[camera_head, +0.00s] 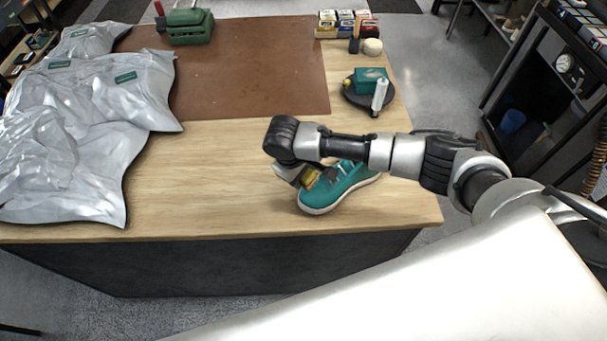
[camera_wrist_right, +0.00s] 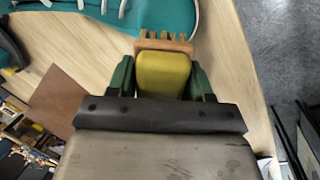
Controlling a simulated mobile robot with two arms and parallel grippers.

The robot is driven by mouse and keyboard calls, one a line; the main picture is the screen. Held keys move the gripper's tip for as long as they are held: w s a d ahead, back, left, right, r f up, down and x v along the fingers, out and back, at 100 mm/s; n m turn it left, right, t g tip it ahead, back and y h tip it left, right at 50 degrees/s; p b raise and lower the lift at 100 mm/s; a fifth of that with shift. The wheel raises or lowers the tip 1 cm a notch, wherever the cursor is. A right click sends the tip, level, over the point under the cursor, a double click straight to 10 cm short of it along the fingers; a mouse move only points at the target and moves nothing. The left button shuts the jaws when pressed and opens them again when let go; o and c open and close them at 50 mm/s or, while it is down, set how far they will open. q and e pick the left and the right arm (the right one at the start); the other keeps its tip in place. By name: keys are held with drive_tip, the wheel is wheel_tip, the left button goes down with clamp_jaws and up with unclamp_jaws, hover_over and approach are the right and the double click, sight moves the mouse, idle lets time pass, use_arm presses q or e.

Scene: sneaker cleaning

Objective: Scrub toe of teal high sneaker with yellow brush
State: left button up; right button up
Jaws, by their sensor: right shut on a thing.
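The teal sneaker (camera_head: 343,189) with a white sole lies on the wooden table near its front right, partly hidden under my right arm. Its teal side and white sole edge also show at the top of the right wrist view (camera_wrist_right: 150,14). My right gripper (camera_head: 304,178) is shut on the yellow brush (camera_head: 311,180). In the right wrist view the brush's yellow body (camera_wrist_right: 163,74) sits between the green fingers, with its tan bristle end pointing toward the sneaker. The brush is close to the sneaker's left end; I cannot tell whether it touches. My left gripper is out of view.
Silver bags (camera_head: 88,90) cover the table's left side. A brown mat (camera_head: 250,65) lies at the back. A dark round stand with a teal block (camera_head: 371,80) is at the right edge, with small boxes (camera_head: 345,22) behind. The front middle is clear.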

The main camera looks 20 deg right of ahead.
drive_tip(key=shift+a+r, duration=0.15)
drive_tip(key=shift+r, duration=0.55)
drive_tip(key=shift+r, duration=0.1)
drive_tip(key=shift+v, duration=1.4)
